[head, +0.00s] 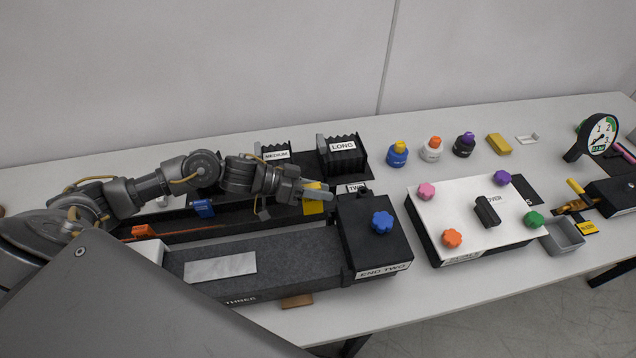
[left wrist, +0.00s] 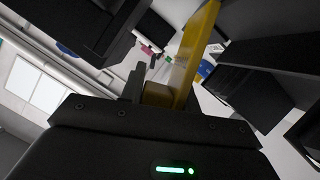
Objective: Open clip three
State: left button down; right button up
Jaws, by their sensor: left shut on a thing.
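A yellow clip (head: 314,203) sits at the right end of the long black bed (head: 250,216), close to the black end block marked END TWO. My left gripper (head: 318,193) reaches in from the left and is shut on this yellow clip. The left wrist view shows the yellow clip (left wrist: 190,65) large and tilted beside the fingers. A blue clip (head: 203,208) and an orange clip (head: 143,231) sit further left along the bed. No number can be read on the clips. My right gripper is not in view.
The grey granite bed (head: 295,256), marked THREE, lies in front with a pale plate on it. The end block (head: 375,240) carries a blue knob. Black racks marked MEDIUM and LONG (head: 343,155) stand behind. A white cover (head: 460,205) with coloured knobs is to the right.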

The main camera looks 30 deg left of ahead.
pick_arm(q)
jog(key=shift+s+d+r+p, duration=0.1)
jog(key=shift+s+d+p, duration=0.3)
jog(key=shift+s, duration=0.15)
jog(key=shift+s+d+f, duration=0.1)
jog(key=shift+s+f, duration=0.05)
jog(key=shift+f, duration=0.15)
jog(key=c, duration=1.3)
grip_release()
jog(key=shift+o, duration=0.5)
jog(key=shift+r, duration=0.15)
jog(key=b+v, duration=0.2)
jog(key=v, duration=0.8)
jog(key=shift+a+r+b, duration=0.15)
jog(key=shift+a+b, duration=0.15)
jog(key=shift+b, duration=0.05)
jog(key=shift+s, duration=0.15)
